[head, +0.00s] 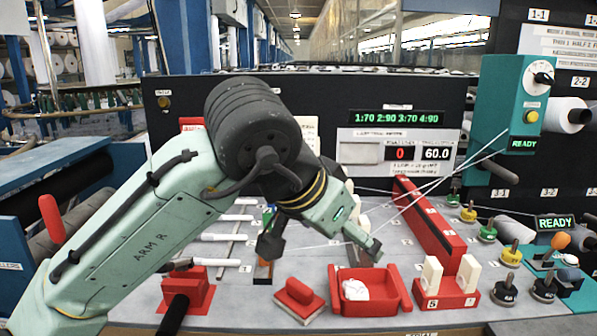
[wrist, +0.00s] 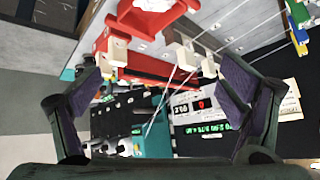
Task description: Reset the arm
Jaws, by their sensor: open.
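My arm (head: 140,225) reaches in from the lower left of the head view and bends down at a dark ribbed joint. My gripper (head: 322,248) hangs above the grey work surface (head: 395,245), in front of the loom panel. Its fingers are spread apart with nothing between them. In the wrist view the gripper (wrist: 163,95) also shows wide open, with one dark finger pad on each side. A red tray (head: 394,288) holding a crumpled white item (head: 356,289) is below the gripper, apart from it.
A red block (head: 299,299) and a red holder with two white pegs (head: 452,296) flank the tray. A long red bar (head: 430,222) stands behind. White-handled tools (head: 222,237) lie left. Weights (head: 503,289) and a teal READY box (head: 505,105) are right. Thin threads cross the middle.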

